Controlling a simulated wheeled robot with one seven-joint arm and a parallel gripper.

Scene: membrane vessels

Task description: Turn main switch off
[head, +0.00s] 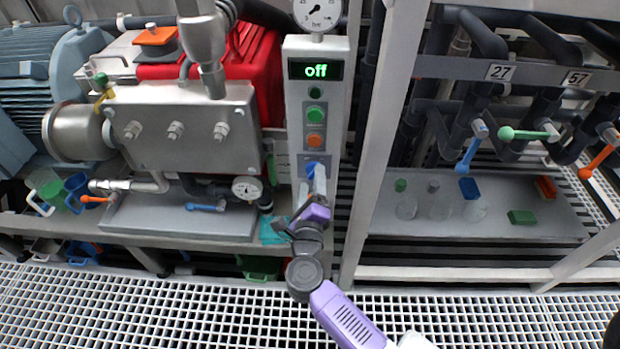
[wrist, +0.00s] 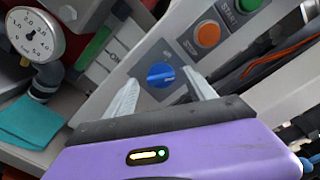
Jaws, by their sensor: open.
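The main switch is a blue rotary knob (wrist: 161,75) on a grey plate, low on the white control panel; in the wrist view it lies between and beyond my two fingertips.
Above the knob are an orange button (head: 314,140) and a green button (head: 315,114). A pressure gauge (head: 247,188) and a teal cloth (head: 273,230) are left of the panel. A white upright post (head: 376,150) stands to the right.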

